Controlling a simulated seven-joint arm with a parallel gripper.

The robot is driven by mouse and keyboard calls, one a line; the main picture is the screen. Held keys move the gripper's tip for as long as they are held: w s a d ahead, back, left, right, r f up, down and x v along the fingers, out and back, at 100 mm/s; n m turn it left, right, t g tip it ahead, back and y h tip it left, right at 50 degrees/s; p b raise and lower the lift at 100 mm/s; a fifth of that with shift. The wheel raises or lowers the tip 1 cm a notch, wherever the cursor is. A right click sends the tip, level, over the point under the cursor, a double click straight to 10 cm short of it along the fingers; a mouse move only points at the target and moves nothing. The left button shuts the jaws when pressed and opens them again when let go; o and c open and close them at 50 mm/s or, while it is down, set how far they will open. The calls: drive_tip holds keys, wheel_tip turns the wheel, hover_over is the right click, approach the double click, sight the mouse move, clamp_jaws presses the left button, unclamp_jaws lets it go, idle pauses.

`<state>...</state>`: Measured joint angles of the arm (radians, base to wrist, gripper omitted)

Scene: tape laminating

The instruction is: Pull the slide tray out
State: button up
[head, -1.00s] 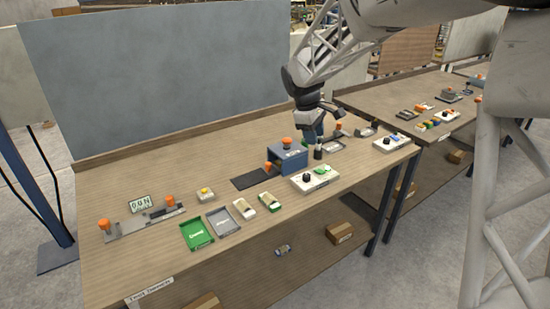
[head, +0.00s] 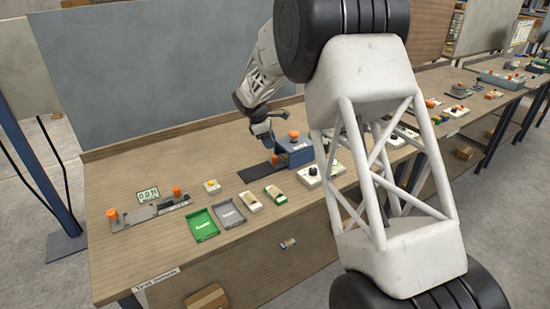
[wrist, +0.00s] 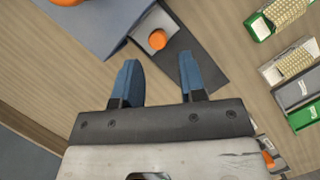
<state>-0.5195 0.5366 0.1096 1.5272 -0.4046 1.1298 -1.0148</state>
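The blue press-like box (head: 296,152) stands mid-table with an orange knob on top. A dark flat strip (head: 257,174) extends from its left side. A small orange knob (head: 276,160) sits on a grey slide tray piece at the box's opening; this knob also shows in the wrist view (wrist: 157,40). My gripper (head: 266,137) is above the strip, beside the box. In the wrist view my gripper (wrist: 159,58) is open, with its two blue fingers apart and nothing between them. The knob lies just ahead of the fingertips. The tray's inner part is hidden by the box.
Green tray (head: 203,224) and grey tray (head: 229,215) lie at the front, near two small cases (head: 250,201). A white dial unit (head: 321,173) stands right of them. A grey fixture with orange knobs (head: 150,212) is at left. The back panel (head: 150,65) bounds the table.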

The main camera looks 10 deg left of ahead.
sight(274, 156)
drive_tip(key=shift+w+a+f, duration=0.25)
drive_tip(key=shift+a+f, duration=0.25)
drive_tip(key=shift+a, duration=0.05)
drive_tip(key=shift+x, duration=3.9)
drive_tip(key=shift+c, duration=0.5)
clamp_jaws()
